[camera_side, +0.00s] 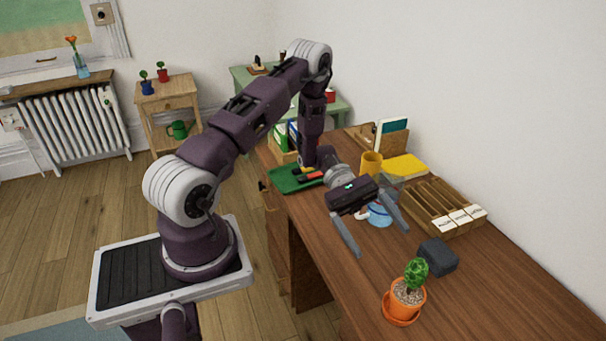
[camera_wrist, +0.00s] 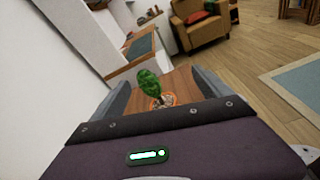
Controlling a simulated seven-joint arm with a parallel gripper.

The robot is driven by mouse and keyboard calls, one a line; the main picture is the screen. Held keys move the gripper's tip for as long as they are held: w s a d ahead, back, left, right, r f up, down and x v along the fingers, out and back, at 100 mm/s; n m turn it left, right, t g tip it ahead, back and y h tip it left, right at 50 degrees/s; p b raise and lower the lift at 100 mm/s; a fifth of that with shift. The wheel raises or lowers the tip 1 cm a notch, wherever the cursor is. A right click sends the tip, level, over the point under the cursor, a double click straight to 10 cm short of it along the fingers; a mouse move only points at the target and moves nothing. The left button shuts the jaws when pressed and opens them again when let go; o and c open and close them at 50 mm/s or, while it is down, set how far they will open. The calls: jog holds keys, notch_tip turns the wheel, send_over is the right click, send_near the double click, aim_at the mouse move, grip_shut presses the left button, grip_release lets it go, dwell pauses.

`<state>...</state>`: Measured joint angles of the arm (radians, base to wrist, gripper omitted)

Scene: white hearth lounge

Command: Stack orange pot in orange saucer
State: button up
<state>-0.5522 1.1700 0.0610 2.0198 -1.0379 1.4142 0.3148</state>
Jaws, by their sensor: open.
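The orange pot (camera_side: 409,296) holds a green cactus-like plant (camera_side: 416,272) and pale gravel. It stands in the orange saucer (camera_side: 398,320) near the front of the wooden desk, roughly upright with a slight lean. The saucer's rim shows around the pot's base. My gripper (camera_side: 380,240) is open and empty, above the desk and behind the pot, clear of it. In the wrist view the plant (camera_wrist: 150,83) shows between my open fingers (camera_wrist: 162,78), farther off; the pot and saucer are partly hidden by my gripper's body.
A dark grey block (camera_side: 438,257) lies just behind the pot. A blue-and-white cup (camera_side: 379,215) is behind my fingers. A wooden sorter (camera_side: 440,208), yellow mug (camera_side: 371,163) and green tray (camera_side: 292,181) stand farther back. The desk left of the pot is clear.

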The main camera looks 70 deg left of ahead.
jog(key=s+d+r+m+g+y, duration=0.35)
jog(key=r+m+y, duration=0.2)
jog(key=r, duration=0.45)
jog(key=s+a+r+m+t+y, duration=0.3)
jog(key=s+r+m+t+y, duration=0.5)
jog(key=s, duration=0.7)
notch_tip(320, 180, up, 4)
jog(key=shift+r+m+y, duration=0.1)
jog(key=shift+m+y, duration=0.95)
jog(key=shift+y, duration=0.2)
